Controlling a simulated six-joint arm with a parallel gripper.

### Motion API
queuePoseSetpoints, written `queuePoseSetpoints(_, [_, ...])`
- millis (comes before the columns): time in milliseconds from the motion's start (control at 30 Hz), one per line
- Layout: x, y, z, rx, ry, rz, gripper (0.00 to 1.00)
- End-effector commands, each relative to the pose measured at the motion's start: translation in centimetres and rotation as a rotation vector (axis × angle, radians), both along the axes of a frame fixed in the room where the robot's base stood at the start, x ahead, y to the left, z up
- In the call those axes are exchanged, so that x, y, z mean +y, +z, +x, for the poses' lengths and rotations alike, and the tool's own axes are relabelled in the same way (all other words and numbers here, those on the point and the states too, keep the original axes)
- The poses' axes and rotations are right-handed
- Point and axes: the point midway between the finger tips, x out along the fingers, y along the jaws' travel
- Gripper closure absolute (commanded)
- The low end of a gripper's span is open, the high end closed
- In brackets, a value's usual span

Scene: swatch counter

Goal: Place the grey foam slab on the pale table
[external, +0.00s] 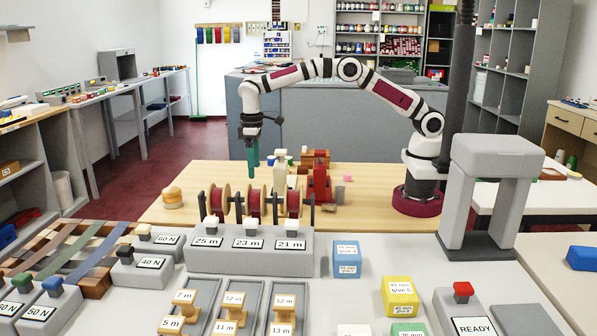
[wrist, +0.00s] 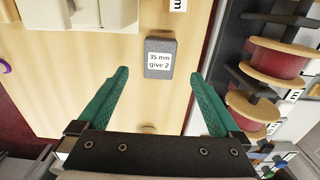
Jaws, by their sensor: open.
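The grey foam slab (wrist: 159,58) lies on the light wooden table (wrist: 100,80) in the wrist view, with a white label reading 35 mm give 2. In the external view I cannot make it out behind the spools. My gripper (wrist: 160,73) has green fingers, spread open and empty, one to each side of the slab's near end in the picture. In the external view my gripper (external: 253,160) points down above the wooden tabletop (external: 370,200), behind the spools. A pale grey-white table (external: 300,290) fills the foreground.
A row of dark red spools (external: 254,202) stands close to my gripper; the spools (wrist: 275,62) line the right of the wrist view. Labelled blue (external: 347,259) and yellow (external: 400,297) blocks stand on the pale table. A grey arch (external: 490,190) stands at right.

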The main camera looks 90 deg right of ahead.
Motion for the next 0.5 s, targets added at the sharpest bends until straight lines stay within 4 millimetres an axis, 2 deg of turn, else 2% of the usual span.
queuePoseSetpoints(67, [-0.4,3.0,-1.9,-0.003,-0.035,0.013,0.00])
queuePoseSetpoints(167, [-1.2,8.1,-7.8,0.003,-0.114,0.040,0.00])
queuePoseSetpoints(200, [-1.5,9.9,-11.1,0.007,-0.153,0.052,0.00])
queuePoseSetpoints(267, [-1.9,11.9,-16.4,0.013,-0.214,0.072,0.00])
queuePoseSetpoints(300, [-2.1,12.6,-20.3,0.018,-0.254,0.085,0.00])
queuePoseSetpoints(400, [-2.3,12.4,-29.3,0.031,-0.350,0.114,0.00])
queuePoseSetpoints(500, [-2.1,10.6,-35.9,0.044,-0.422,0.134,0.00])
